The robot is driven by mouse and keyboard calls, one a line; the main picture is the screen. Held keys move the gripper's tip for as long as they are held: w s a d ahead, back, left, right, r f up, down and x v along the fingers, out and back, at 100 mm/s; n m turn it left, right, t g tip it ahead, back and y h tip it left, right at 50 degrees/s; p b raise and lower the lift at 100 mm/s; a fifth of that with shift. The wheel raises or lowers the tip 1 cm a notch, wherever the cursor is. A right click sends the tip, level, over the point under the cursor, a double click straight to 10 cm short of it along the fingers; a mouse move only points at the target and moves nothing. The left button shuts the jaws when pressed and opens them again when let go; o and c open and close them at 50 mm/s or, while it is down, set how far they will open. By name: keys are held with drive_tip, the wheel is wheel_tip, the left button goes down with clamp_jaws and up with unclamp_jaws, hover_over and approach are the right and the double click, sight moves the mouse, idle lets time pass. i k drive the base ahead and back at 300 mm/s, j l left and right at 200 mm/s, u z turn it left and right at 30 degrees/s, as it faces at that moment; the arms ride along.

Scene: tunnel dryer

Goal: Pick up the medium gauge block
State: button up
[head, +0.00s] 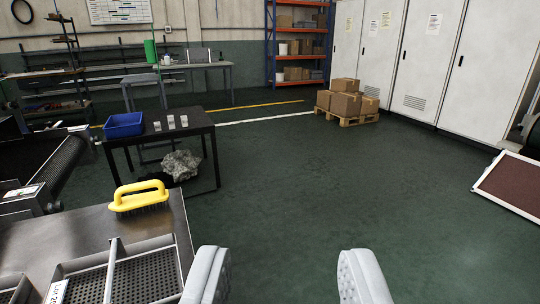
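My gripper (285,272) shows at the bottom of the view. Its two pale padded fingers are wide apart, with only green floor seen between them. Three small pale blocks stand in a row on the black table (190,131) at the left, well beyond my gripper. They are the left block (157,126), the middle block (171,122) and the right block (184,120). They look like the gauge blocks. They are too small here to tell surely which is the medium one.
A blue bin (123,125) stands left of the blocks. A yellow-handled brush (139,197) lies on the metal bench (165,225) at lower left, beside a conveyor (60,160). A crumpled grey bundle (181,165) shows under the table. The floor to the right is clear up to a pallet with boxes (345,103).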

sight(184, 119)
drive_tip(key=i+l+z, duration=0.55)
drive_tip(key=l+z, duration=0.2)
drive_tip(key=i+l+z, duration=0.35)
drive_tip(key=i+u, duration=0.25)
drive_tip(key=i, duration=0.15)
drive_tip(key=i+l+u, duration=0.1)
drive_tip(key=i+u, duration=0.2)
drive_tip(key=i+j+u, duration=0.2)
drive_tip(key=i+u, duration=0.7)
drive_tip(key=i, duration=0.15)
drive_tip(key=i+l+u, duration=0.1)
drive_tip(key=i+u, duration=0.45)
drive_tip(key=i, duration=0.5)
drive_tip(key=i+l+u, duration=0.1)
drive_tip(key=i, duration=0.45)
drive_tip(key=i+l, duration=0.15)
drive_tip(key=i, duration=0.45)
drive_tip(key=i+l+u, duration=1.35)
drive_tip(key=l+u, duration=0.2)
drive_tip(key=l, duration=0.15)
drive_tip(key=i+l+u, duration=0.1)
drive_tip(key=l+u, duration=0.2)
drive_tip(key=l, duration=0.2)
